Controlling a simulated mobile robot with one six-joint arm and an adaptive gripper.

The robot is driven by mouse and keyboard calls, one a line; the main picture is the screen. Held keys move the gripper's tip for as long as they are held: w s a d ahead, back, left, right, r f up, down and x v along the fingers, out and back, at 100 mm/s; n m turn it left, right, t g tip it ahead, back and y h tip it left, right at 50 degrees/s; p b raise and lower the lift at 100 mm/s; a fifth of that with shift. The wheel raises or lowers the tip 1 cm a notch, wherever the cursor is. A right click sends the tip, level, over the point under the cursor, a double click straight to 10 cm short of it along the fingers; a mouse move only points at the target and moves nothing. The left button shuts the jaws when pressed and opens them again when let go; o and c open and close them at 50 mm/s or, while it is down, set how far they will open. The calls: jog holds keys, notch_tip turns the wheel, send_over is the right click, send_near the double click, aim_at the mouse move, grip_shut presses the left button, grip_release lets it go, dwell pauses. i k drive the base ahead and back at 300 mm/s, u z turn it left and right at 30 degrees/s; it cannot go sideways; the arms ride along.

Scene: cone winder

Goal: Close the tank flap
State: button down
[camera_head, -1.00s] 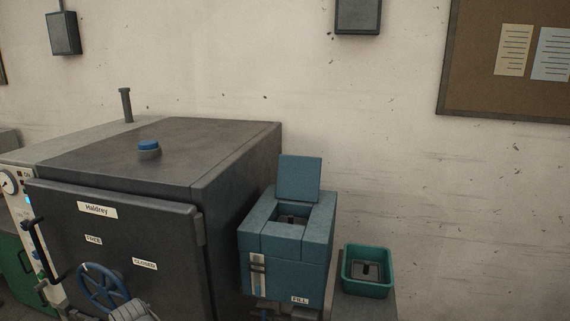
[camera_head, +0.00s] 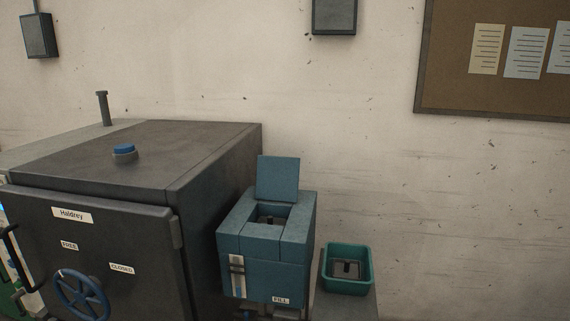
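The blue tank (camera_head: 262,272) stands to the right of the dark cabinet, with a FILL label low on its front. Its flap (camera_head: 278,178) stands raised at the back of the top opening, close to upright. Inside the opening (camera_head: 268,219) a dark part shows. A narrow sight strip is on the tank's front left. My gripper is not in view.
A green bin (camera_head: 346,283) holding a dark part sits right of the tank. The wall behind is bare around the flap.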

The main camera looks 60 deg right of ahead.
aim_at(277, 177)
jog(key=z, duration=0.05)
jog(key=k, duration=1.8)
jog(key=z, duration=1.25)
jog(key=i, duration=1)
jog(key=z, duration=0.05)
